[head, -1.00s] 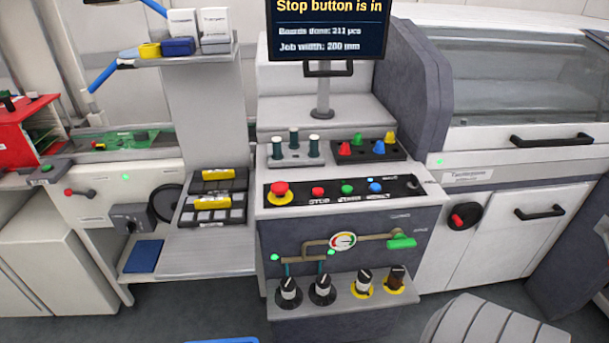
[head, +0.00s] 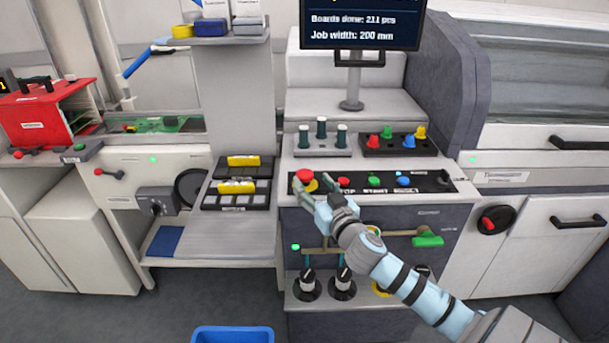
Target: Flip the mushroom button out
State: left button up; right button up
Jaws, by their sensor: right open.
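The red mushroom button (head: 304,176) with its yellow ring sits at the left end of the black button strip on the console. My right gripper (head: 311,188) is open, its fingertips close to the mushroom button at its near side. The fingers hide part of the yellow ring, and I cannot tell whether they touch the button. My left gripper is out of view.
Other buttons, including a green one (head: 374,181) and a blue one (head: 403,181), line the strip to the right. Behind stand dark-green pegs (head: 321,128) and a tray of coloured cones (head: 408,141). A monitor (head: 362,22) rises above. A blue bin (head: 232,334) is on the floor.

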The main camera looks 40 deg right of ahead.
aim_at(308, 178)
jog(key=x, duration=0.5)
jog(key=shift+w, duration=0.4)
